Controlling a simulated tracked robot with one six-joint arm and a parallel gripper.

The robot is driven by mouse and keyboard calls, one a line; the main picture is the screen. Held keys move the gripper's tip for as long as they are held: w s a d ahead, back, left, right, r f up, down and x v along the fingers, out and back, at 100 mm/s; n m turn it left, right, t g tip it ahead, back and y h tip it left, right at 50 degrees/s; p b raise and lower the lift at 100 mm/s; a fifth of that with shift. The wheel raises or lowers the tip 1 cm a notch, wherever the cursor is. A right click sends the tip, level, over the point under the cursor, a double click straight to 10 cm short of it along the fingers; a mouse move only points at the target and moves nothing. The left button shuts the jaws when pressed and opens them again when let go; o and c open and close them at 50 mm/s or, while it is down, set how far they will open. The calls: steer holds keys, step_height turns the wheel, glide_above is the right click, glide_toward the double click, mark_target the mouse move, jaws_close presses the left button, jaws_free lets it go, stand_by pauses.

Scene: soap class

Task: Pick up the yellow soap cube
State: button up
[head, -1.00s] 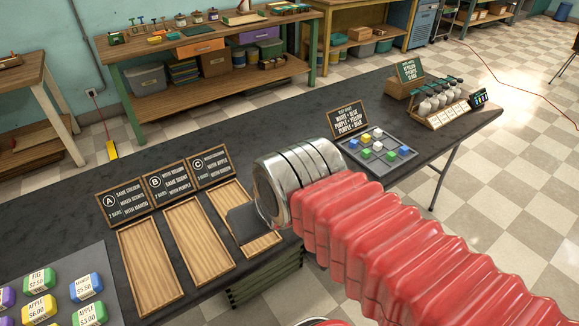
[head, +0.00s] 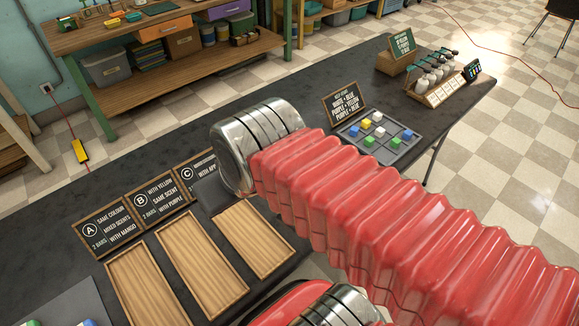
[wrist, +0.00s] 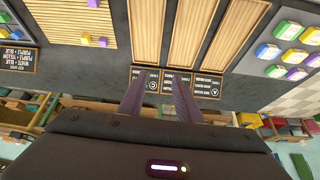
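A small yellow soap cube (head: 365,124) sits in the grey compartment tray (head: 402,155) in the head view, among white, blue and green cubes. In the wrist view, a small yellow cube (wrist: 86,39) lies near purple cubes (wrist: 103,42) on a slatted wooden board (wrist: 60,15) at the upper left. My gripper (wrist: 159,88) has its two fingers apart with nothing between them, above the table near the lettered signs. In the head view my red arm hides most of it, and only a dark part shows left of the metal wrist.
Three wooden trays (head: 205,262) lie before chalkboard signs A, B and C (head: 152,197). A rule sign (head: 344,103) stands behind the cube tray. A rack of pump bottles (head: 436,80) is at the far right. Larger soap bars (wrist: 290,30) show right in the wrist view.

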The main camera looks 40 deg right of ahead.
steer(key=shift+w, duration=0.3)
steer(key=shift+a, duration=0.1)
